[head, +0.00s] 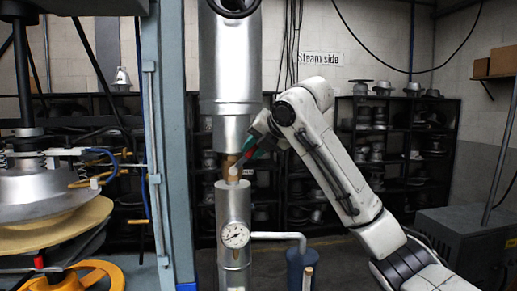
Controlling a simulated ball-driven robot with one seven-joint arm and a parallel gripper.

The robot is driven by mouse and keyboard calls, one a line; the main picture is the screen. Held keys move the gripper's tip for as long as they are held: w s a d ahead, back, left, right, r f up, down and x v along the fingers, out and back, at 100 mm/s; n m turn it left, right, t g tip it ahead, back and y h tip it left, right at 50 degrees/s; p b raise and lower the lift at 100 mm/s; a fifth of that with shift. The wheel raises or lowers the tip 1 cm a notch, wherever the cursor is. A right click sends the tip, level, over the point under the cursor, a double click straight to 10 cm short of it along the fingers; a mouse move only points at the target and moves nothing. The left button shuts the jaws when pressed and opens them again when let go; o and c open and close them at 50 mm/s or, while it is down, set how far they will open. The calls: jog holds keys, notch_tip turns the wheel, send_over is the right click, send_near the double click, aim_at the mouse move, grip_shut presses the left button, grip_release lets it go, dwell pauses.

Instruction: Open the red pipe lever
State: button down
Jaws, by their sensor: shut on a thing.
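A vertical silver pipe (228,75) stands left of the middle in the head view, with a brass-coloured valve fitting (231,166) between its upper and lower parts. A small part of the red lever (246,158) shows at this fitting.
A press with a blue-grey post (173,140) stands at the left. Shelves of metal hat forms (408,127) line the back wall.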

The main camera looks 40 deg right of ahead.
jog(key=c, duration=1)
grip_release()
jog(key=shift+c, duration=0.2)
jog(key=shift+r, duration=0.1)
